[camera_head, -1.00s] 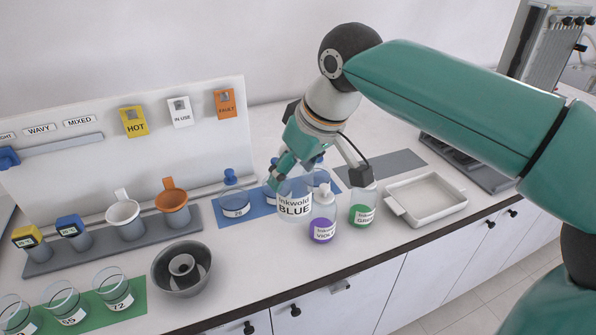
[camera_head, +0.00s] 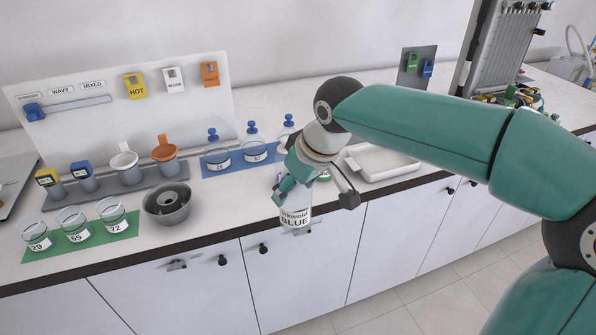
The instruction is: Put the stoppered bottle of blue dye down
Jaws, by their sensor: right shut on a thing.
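The bottle of blue dye (camera_head: 295,217), clear with a white label reading "BLUE", hangs in my right gripper (camera_head: 314,196). The gripper is shut on it, and its wrist and fingers hide the bottle's top and stopper. In the picture the bottle overlaps the counter's front edge and the cabinet front below. Its base looks clear of any surface, though its height is hard to judge. My left gripper is not in view.
A grey ring-shaped bowl (camera_head: 168,204) stands left of the bottle, with bare countertop (camera_head: 235,200) between. Behind are a blue mat (camera_head: 210,171) with stoppered flasks and a white tray (camera_head: 385,165). A green mat (camera_head: 65,243) holds beakers. Other dye bottles are mostly hidden behind my gripper.

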